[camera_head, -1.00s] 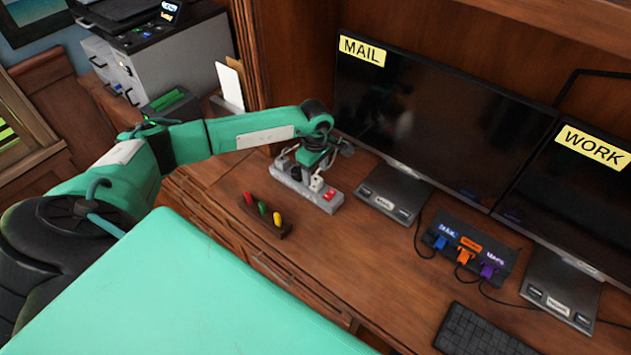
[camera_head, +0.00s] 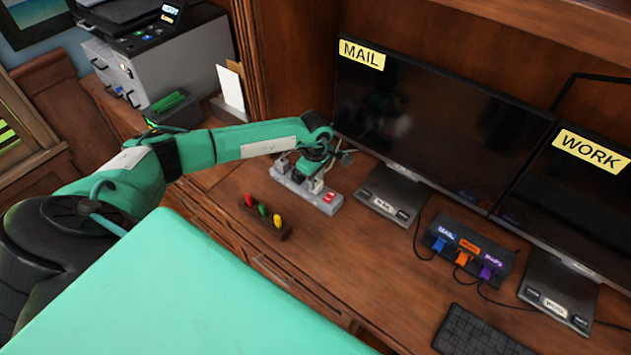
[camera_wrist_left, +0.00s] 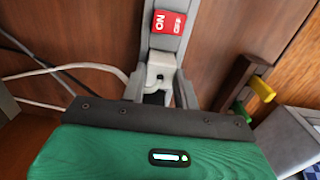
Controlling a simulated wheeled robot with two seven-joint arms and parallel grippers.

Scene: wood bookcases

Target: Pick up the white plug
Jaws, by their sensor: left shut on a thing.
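The white plug (camera_wrist_left: 160,66) sits at the grey power strip, with a white cord running off to the left in the left wrist view. My left gripper (camera_head: 313,184) is over the strip, pointing down. In the left wrist view its fingers (camera_wrist_left: 160,84) are shut on the plug, one on each side. Whether the plug's prongs are still in the socket is hidden. My right gripper is not in view.
A dark rack with red, green and yellow pieces (camera_head: 264,211) stands in front of the strip. The MAIL monitor (camera_head: 430,125) and its base are close on the right. A black box with colored plugs (camera_head: 470,250) and a keyboard (camera_head: 480,335) lie farther right.

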